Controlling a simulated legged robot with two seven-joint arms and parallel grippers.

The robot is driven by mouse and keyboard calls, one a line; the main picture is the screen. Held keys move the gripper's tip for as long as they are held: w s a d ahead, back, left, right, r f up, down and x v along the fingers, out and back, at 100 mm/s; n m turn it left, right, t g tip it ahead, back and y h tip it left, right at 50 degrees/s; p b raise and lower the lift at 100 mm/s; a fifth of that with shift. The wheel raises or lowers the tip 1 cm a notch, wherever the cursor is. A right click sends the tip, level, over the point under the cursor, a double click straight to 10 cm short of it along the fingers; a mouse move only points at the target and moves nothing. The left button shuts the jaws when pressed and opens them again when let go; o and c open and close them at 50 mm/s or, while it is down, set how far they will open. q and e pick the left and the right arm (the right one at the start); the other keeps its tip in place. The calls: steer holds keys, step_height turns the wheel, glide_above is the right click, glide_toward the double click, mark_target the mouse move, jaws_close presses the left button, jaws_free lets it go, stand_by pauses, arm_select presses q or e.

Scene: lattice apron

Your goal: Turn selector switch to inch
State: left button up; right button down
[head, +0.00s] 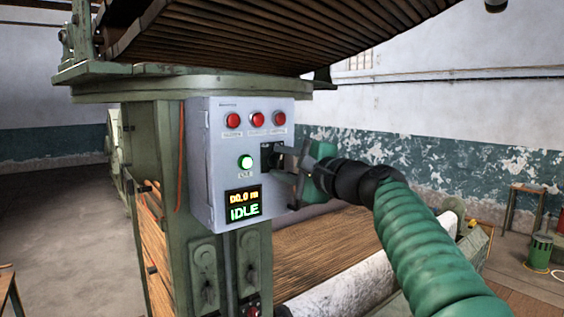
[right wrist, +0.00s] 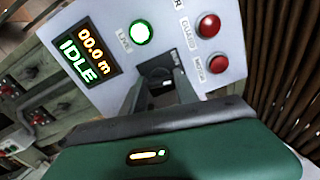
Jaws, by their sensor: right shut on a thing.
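The selector switch (head: 267,156) is a black knob on the right side of a grey control box (head: 203,170), level with the green lamp. My right gripper (head: 279,160) reaches it from the right, with its fingers at the knob. In the right wrist view the gripper (right wrist: 160,88) is shut on the black switch (right wrist: 157,72), which is mostly hidden between the fingers. The switch's setting and its labels cannot be read. The display (head: 243,203) reads "00.0 m" and "IDLE". My left gripper is not in view.
Three red buttons (head: 232,120) line the box's top, and a green lamp (head: 245,162) is lit. The box hangs on a green machine post (head: 165,150). A wooden slatted apron (head: 270,35) slopes overhead. A pale roller (head: 345,280) lies below my right arm.

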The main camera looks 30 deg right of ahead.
steer(key=m, duration=0.2)
steer(key=m+p, duration=0.1)
steer(key=shift+w+f+m, duration=0.1)
steer(key=shift+f+m, duration=0.15)
steer(key=shift+m, duration=0.05)
steer(key=shift+m+p, duration=0.4)
steer(key=shift+m, duration=1.1)
steer(key=shift+f, duration=0.1)
steer(key=c, duration=1.1)
jaws_free()
steer(key=shift+o, duration=0.9)
steer(key=shift+d, duration=0.1)
